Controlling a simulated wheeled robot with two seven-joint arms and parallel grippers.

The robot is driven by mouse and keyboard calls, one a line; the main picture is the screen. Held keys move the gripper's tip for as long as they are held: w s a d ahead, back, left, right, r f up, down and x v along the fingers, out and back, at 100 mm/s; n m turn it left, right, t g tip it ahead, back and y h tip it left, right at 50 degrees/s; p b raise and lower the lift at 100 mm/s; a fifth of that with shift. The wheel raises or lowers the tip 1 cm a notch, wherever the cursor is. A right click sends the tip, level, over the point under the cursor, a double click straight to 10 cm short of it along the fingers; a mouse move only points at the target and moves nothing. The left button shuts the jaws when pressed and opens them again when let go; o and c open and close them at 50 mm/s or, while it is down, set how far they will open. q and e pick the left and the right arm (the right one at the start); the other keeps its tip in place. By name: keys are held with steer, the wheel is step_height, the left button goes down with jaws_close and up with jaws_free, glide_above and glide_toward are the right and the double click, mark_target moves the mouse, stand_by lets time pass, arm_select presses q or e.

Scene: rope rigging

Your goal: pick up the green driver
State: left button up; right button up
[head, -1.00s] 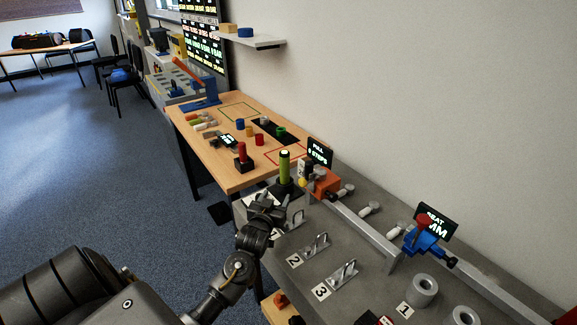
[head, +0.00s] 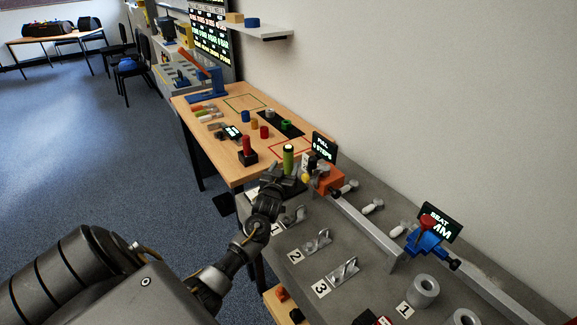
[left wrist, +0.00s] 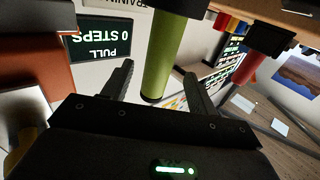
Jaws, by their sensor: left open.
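The green driver (head: 289,158) stands upright in a dark holder at the far end of the grey bench, near the wooden table. Its green handle (left wrist: 166,50) also shows in the left wrist view, in line with the gap between my fingers. My left gripper (head: 281,179) is open and close to the driver, covering part of its holder in the head view. In the left wrist view my left gripper (left wrist: 158,72) has one finger on each side of the handle, and I see no grip on it. My right gripper is out of view.
A red-handled tool (head: 247,148) stands in its holder on the wooden table (head: 225,165). An orange block (head: 328,180) and the "PULL 0 STEPS" sign (head: 323,147) are just right of the driver. Metal cleats (head: 318,242) line the grey bench's near side.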

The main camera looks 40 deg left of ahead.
mark_target(287, 164)
arm_select(q)
steer(key=x, duration=0.4)
steer(key=shift+w+f+p, duration=0.15)
steer(key=shift+w+p, duration=0.15)
steer(key=shift+w, duration=0.1)
steer(key=c, duration=1.1)
steer(key=shift+c, duration=0.8)
